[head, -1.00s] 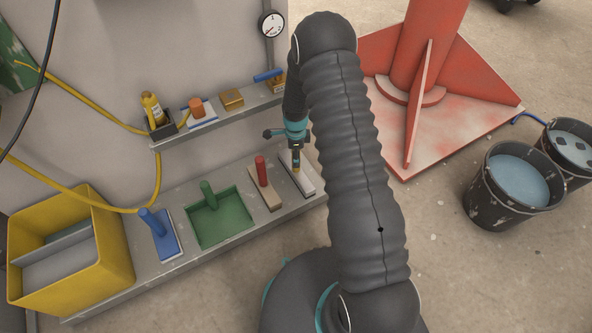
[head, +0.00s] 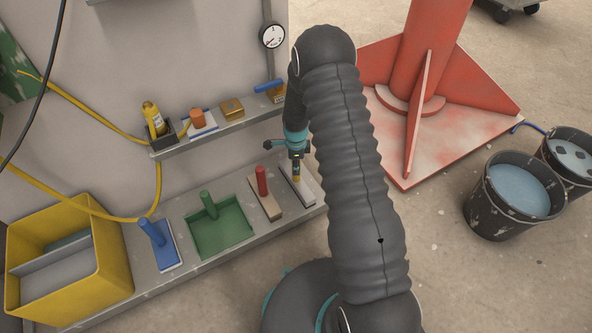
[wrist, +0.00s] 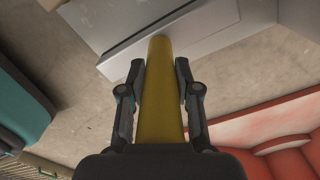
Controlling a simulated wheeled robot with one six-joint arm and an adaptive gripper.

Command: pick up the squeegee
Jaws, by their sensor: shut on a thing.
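The squeegee shows in the head view as a pale grey-white bar base (head: 304,192) with an upright yellow handle (head: 296,178), at the right end of the low grey ledge. My gripper (head: 297,160) is directly above it, pointing down. In the wrist view, my gripper (wrist: 160,100) is shut on the yellow handle (wrist: 163,85), one finger on each side of it. The base seems to rest on the ledge; whether any gap lies beneath it I cannot tell.
Beside it on the ledge (head: 190,262) stand a red-handled float (head: 265,203), a green tray (head: 222,238) and a blue-handled tool (head: 160,250). A narrow upper shelf (head: 240,120) holds small items. A yellow bin (head: 110,285) is at left, a red stand (head: 470,130) at right.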

